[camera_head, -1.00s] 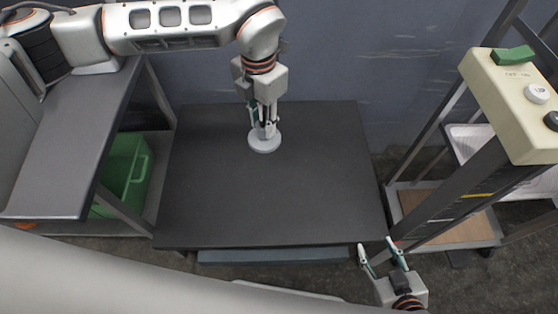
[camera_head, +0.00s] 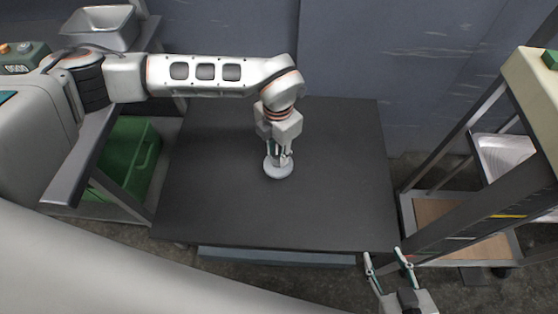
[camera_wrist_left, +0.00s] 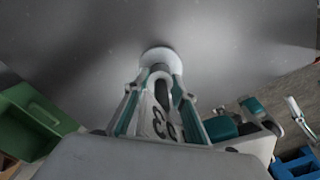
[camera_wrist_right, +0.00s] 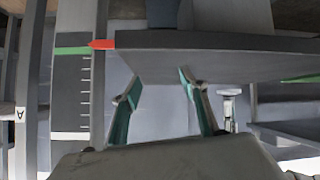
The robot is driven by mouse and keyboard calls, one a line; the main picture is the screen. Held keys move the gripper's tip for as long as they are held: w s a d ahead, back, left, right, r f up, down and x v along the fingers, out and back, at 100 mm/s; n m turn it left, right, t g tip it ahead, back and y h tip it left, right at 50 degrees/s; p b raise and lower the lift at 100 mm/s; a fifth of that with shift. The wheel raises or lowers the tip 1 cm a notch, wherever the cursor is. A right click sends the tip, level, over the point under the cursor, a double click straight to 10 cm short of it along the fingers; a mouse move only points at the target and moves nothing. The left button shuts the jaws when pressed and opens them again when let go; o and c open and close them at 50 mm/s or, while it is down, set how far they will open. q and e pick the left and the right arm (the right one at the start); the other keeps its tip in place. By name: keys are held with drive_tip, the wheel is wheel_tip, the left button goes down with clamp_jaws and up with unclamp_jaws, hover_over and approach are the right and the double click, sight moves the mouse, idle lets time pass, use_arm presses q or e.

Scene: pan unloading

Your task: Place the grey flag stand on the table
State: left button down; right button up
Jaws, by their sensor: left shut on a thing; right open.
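The grey flag stand shows as a pale round base (camera_head: 278,169) over the black table (camera_head: 230,215), near the middle of its top. It also shows in the left wrist view (camera_wrist_left: 158,54), directly beyond the fingers. My left gripper (camera_head: 279,155) points down and is shut on the stand's upper part, which the fingers mostly hide. The base looks level and close to the tabletop; I cannot tell whether it touches. My right gripper (camera_head: 384,256) is open and empty beside the table's front right corner. In the right wrist view its fingers (camera_wrist_right: 158,78) are spread apart below the table edge.
The tabletop around the stand is bare. A rack with a white tray (camera_head: 505,160) stands close to the table's right side. A wall is behind.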

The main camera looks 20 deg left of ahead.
sight(278, 163)
use_arm(q)
wheel_tip(278, 163, down, 5)
drive_tip(key=shift+s+f+b, duration=0.1)
drive_tip(key=shift+s+b, duration=0.05)
drive_tip(key=shift+b, duration=0.6)
drive_tip(key=shift+f, duration=0.3)
drive_tip(key=shift+r, duration=0.1)
use_arm(e)
drive_tip(key=shift+a+f, duration=0.1)
drive_tip(key=shift+a, duration=0.1)
use_arm(q)
drive_tip(key=c, duration=1.9)
unclamp_jaws()
drive_tip(key=shift+o, duration=1.1)
use_arm(e)
drive_tip(key=shift+s+f, duration=0.25)
drive_tip(key=shift+f, duration=0.15)
